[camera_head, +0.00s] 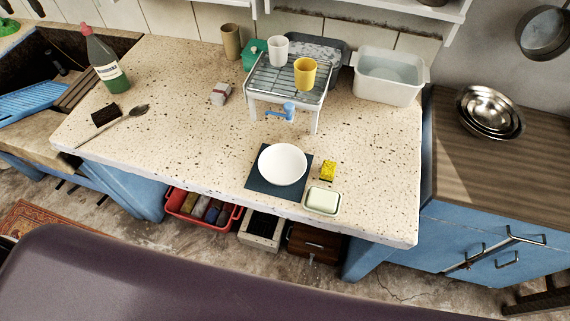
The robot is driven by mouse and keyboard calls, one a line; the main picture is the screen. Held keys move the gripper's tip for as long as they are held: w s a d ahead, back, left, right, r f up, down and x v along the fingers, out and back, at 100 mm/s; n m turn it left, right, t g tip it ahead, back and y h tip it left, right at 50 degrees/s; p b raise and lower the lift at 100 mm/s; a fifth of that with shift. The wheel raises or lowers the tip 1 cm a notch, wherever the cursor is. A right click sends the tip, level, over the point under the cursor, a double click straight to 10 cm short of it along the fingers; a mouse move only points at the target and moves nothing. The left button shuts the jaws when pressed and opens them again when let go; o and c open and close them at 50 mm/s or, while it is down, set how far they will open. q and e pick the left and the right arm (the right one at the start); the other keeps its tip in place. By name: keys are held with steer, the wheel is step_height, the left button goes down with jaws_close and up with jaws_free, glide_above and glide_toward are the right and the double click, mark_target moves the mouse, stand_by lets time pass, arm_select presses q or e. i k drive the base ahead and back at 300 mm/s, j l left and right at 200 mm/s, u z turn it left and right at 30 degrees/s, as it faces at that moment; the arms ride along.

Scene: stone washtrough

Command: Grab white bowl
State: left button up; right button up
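A white bowl (282,163) sits upright on a dark blue-grey square mat (262,184) near the front edge of the speckled stone counter. It looks empty. Neither of my grippers shows in the head view, and nothing touches the bowl except the mat under it.
A soap dish (322,200) and a small yellow block (328,170) lie close to the bowl's right. Behind stands a rack (290,82) with two cups and a blue tap-like piece (288,111). A basin (388,76) is at back right. The counter left of the bowl is clear.

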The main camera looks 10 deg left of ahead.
mark_target(283, 164)
steer(key=i+j, duration=0.1)
steer(key=j, duration=0.25)
steer(key=i+j+z, duration=0.1)
steer(key=j+z, duration=0.7)
